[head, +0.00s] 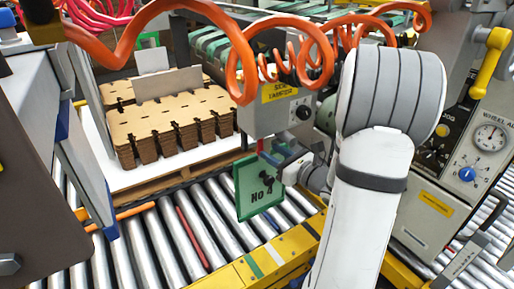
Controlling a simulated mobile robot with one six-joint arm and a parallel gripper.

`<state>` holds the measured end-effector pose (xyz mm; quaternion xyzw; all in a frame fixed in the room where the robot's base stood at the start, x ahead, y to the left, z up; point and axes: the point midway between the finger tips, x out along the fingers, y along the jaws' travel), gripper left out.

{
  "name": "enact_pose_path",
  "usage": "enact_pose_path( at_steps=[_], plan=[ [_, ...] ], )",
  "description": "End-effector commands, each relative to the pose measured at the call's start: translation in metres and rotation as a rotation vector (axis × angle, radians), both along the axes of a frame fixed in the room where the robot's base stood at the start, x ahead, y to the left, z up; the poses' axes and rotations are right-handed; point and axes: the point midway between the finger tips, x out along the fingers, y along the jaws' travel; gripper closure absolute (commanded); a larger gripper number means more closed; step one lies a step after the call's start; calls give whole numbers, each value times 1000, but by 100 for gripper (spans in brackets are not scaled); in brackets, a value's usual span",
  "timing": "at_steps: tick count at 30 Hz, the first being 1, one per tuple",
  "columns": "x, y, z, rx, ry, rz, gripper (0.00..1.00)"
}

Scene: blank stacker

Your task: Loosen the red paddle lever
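A small red piece (261,147), which may be the red paddle lever, shows just under the grey box with the yellow label (278,91). It is partly hidden, and I cannot tell its full shape or its setting.
Orange coiled hoses (240,60) hang across the top, above my arm. Stacked brown cardboard blanks (165,125) stand at the left. A roller conveyor (150,250) with a yellow rail (265,265) runs below. A grey panel with a gauge (490,137) and yellow handle (490,62) is right.

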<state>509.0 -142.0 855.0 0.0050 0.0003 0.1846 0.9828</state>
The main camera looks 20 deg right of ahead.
Motion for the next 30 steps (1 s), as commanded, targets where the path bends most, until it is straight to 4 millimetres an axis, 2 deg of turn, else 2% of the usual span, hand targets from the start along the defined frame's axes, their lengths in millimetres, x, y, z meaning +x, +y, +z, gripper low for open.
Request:
enact_pose_path(
  at_steps=[3,9,21,30],
  plan=[
    [20,11,-1,-2,-1,11,64],
    [44,22,0,-3,0,13,64],
    [52,26,0,-2,0,12,64],
    [52,26,0,-2,0,13,89]
  ],
)
